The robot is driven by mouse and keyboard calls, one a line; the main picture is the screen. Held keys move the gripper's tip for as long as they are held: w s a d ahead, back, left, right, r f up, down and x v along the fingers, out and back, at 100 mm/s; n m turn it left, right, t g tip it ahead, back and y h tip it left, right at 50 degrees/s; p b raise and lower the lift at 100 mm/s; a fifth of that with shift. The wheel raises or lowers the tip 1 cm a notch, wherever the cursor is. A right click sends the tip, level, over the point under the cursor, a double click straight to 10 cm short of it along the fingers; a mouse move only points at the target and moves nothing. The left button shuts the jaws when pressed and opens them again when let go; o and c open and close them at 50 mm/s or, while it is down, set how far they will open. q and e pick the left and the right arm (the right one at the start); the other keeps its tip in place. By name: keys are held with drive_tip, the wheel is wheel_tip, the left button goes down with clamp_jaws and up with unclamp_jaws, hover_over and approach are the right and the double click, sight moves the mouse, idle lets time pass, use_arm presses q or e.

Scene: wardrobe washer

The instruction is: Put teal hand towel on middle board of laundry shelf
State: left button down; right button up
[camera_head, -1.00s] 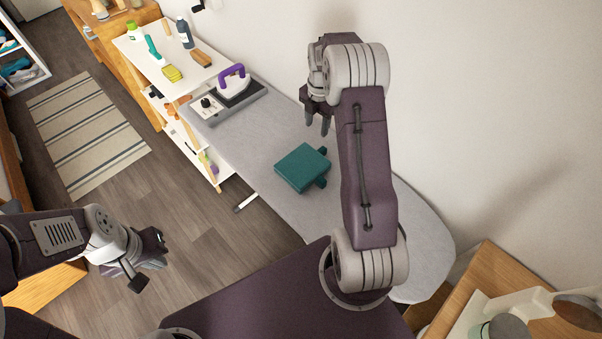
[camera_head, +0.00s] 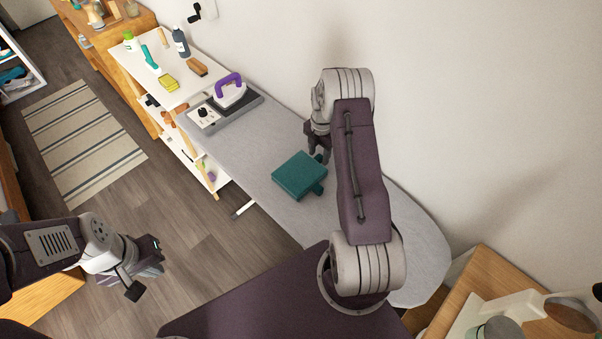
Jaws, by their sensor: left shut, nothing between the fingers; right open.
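The teal hand towel (camera_head: 299,175) lies folded on the grey ironing board (camera_head: 258,150), with a small tab sticking out at its right side. My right gripper (camera_head: 318,158) is open and empty, just above and behind the towel's far right corner; I cannot tell whether it touches it. My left gripper (camera_head: 143,274) is shut and empty over the floor at the lower left. The laundry shelf (camera_head: 178,90) is the white unit with wooden posts beyond the board. Its top board shows clearly; the middle board (camera_head: 178,130) is seen only partly, from the side.
A purple-handled iron (camera_head: 229,91) stands on its rest at the board's far end. Bottles, a yellow sponge (camera_head: 168,82) and brushes stand on the shelf's top. Small items fill part of the lower boards. A striped rug (camera_head: 82,143) lies on the floor at left.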

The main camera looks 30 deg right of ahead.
drive_tip(key=shift+f, duration=0.9)
clamp_jaws()
drive_tip(key=shift+r, duration=0.1)
idle(0.6)
